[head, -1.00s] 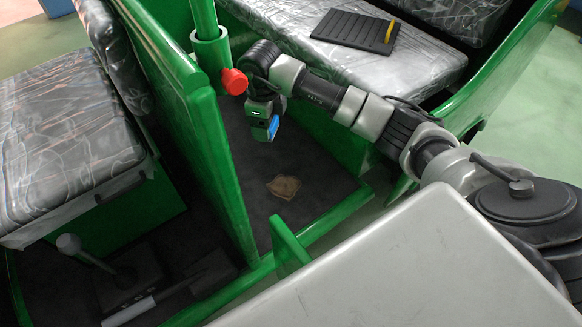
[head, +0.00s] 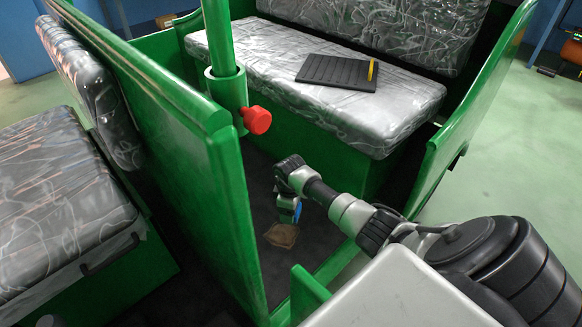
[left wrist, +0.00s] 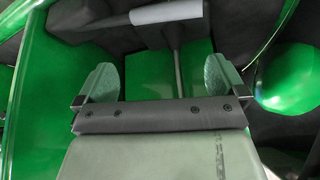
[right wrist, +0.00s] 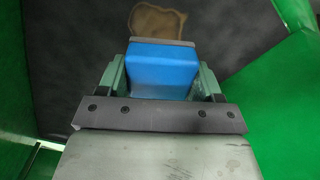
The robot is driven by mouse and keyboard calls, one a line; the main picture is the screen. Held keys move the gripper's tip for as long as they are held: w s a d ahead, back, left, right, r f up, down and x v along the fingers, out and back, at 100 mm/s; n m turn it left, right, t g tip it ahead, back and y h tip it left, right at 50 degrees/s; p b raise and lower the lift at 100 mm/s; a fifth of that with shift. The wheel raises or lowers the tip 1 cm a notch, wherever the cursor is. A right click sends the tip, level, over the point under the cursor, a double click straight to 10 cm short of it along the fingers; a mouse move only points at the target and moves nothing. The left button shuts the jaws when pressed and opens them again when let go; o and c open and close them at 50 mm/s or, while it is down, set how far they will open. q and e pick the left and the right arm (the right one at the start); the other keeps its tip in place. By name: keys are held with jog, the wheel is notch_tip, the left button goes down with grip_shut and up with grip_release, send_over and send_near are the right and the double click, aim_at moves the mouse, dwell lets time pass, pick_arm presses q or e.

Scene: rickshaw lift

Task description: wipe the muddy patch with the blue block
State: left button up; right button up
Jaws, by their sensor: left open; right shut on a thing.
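The blue block (right wrist: 163,70) is clamped between the fingers of my right gripper (right wrist: 160,78) in the right wrist view. In the head view my right gripper (head: 287,208) hangs low over the dark floor, with the block (head: 297,211) showing as a small blue strip. The muddy patch (head: 282,235) is a brown, irregular stain on that floor, just below the gripper. It also shows beyond the block in the right wrist view (right wrist: 157,20); the block hides part of it. My left gripper (left wrist: 160,88) is open and empty in the left wrist view.
A green partition (head: 180,140) stands left of the patch, with a green post and red knob (head: 257,120) above it. A plastic-covered bench (head: 290,80) holding a black mat (head: 337,72) lies behind. A low green sill (head: 308,290) is in front.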

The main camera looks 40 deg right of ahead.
aim_at(298, 240)
pick_arm(q)
jog(key=w+d+r+t+h+b, duration=0.2)
jog(key=w+d+r+t+b, duration=0.15)
jog(key=w+r+t, duration=0.5)
pick_arm(e)
jog(key=f+m, duration=0.2)
jog(key=s+d+f+m, duration=0.1)
jog(key=f+m, duration=0.1)
jog(key=f, duration=0.1)
jog(key=s+f+m, duration=0.1)
jog(key=f+m, duration=0.1)
jog(key=f, duration=0.1)
jog(key=shift+s+d, duration=0.15)
jog(key=shift+s, duration=0.1)
notch_tip(298, 240, down, 2)
jog(key=b, duration=0.3)
jog(key=shift+f, duration=0.25)
pick_arm(q)
notch_tip(298, 240, up, 9)
jog(key=m+t+h, duration=0.1)
jog(key=t+h, duration=0.2)
jog(key=t, duration=0.5)
jog(key=shift+w+d+t+h, duration=0.3)
jog(key=shift+d+t, duration=0.05)
pick_arm(e)
jog(key=shift+f, duration=0.15)
